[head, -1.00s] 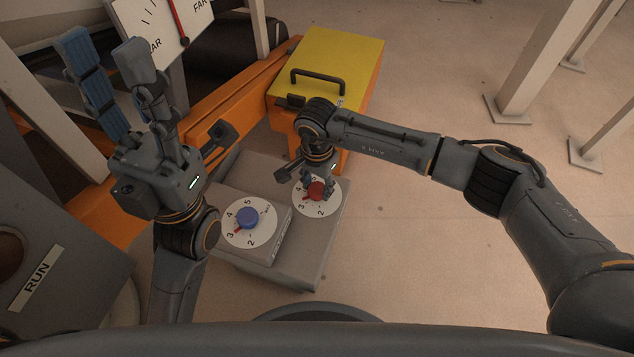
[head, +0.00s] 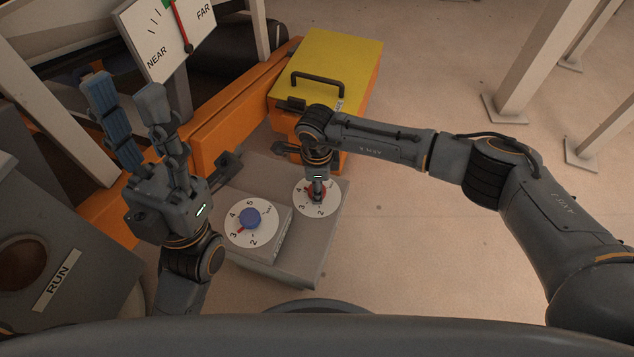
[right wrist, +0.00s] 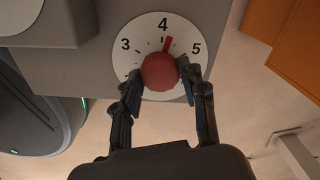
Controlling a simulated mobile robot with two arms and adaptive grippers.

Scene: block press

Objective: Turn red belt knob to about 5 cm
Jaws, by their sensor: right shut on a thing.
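The red knob (right wrist: 161,71) sits on a white round dial (right wrist: 130,26) numbered in steps. In the right wrist view its red pointer stands just past 4, on the side toward 5. My right gripper (right wrist: 162,72) has a finger on each side of the knob and is shut on it. In the head view my right gripper (head: 317,198) comes down over the red knob's dial (head: 330,204) and hides much of the knob. My left gripper (head: 128,95) is open and empty, its fingers pointing up, left of the dials.
A blue knob (head: 250,217) on its own white dial is left of the red one, on the same grey box (head: 285,269). A yellow-topped orange box (head: 345,62) stands behind. A NEAR/FAR gauge (head: 172,51) is at upper left, a RUN panel (head: 62,280) at left.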

